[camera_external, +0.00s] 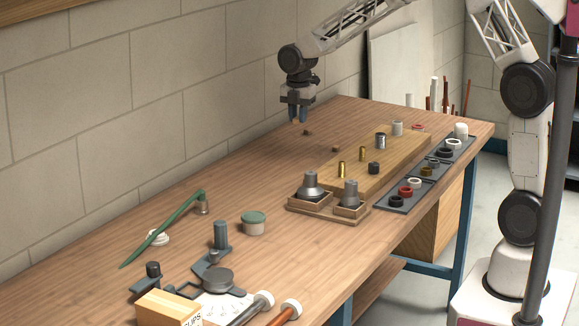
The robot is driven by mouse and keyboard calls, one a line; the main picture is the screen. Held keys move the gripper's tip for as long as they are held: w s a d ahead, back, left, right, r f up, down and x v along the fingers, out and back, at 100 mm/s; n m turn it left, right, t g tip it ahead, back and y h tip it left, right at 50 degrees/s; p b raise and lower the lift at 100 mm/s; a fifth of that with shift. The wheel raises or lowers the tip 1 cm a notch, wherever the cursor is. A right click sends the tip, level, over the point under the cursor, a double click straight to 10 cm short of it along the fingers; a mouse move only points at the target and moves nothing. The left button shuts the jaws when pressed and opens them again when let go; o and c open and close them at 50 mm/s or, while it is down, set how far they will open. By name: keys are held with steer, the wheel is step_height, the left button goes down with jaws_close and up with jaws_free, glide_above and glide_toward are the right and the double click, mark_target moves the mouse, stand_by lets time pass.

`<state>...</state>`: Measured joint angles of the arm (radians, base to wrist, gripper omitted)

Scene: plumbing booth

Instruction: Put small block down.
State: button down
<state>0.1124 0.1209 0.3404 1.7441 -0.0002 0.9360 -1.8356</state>
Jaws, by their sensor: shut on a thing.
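My gripper (298,117) points down above the far left part of the wooden bench, close to the wall side. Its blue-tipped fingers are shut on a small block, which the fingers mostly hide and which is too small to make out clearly. One small brown block (307,132) shows just below and right of the fingertips. Another small brown block (336,149) lies on the bench further right, beside the raised wooden board. I cannot tell the exact gap between the fingertips and the bench.
The wooden board (345,180) carries brass and grey fittings. A dark tray (392,207) of rings runs along the right edge. Two grey cone-shaped parts stand in wooden holders (310,203). A green-lidded tub (254,224) stands nearer. The bench left of the blocks is clear.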

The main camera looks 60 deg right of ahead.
steer(key=s+a+n, duration=0.2)
steer(key=s+a, duration=0.3)
steer(key=a, duration=0.2)
steer(key=s+a+r+n, duration=0.1)
steer(key=s+a+n, duration=0.1)
steer(key=s+a, duration=0.4)
steer(key=s+a+n, duration=0.2)
steer(key=s+a, duration=0.4)
steer(key=a, duration=0.2)
steer(key=shift+s+r, duration=0.15)
steer(key=shift+r, duration=0.1)
steer(key=s+a+f+n, duration=0.1)
steer(key=s+a+n, duration=0.25)
steer(key=s, duration=0.65)
steer(key=s+a+f+n, duration=0.2)
steer(key=s+a, duration=0.3)
steer(key=s, duration=0.6)
steer(key=f, duration=0.8)
steer(key=shift+w+a+f, duration=0.2)
steer(key=shift+w+f, duration=0.1)
steer(key=shift+f, duration=0.05)
steer(key=shift+w, duration=0.1)
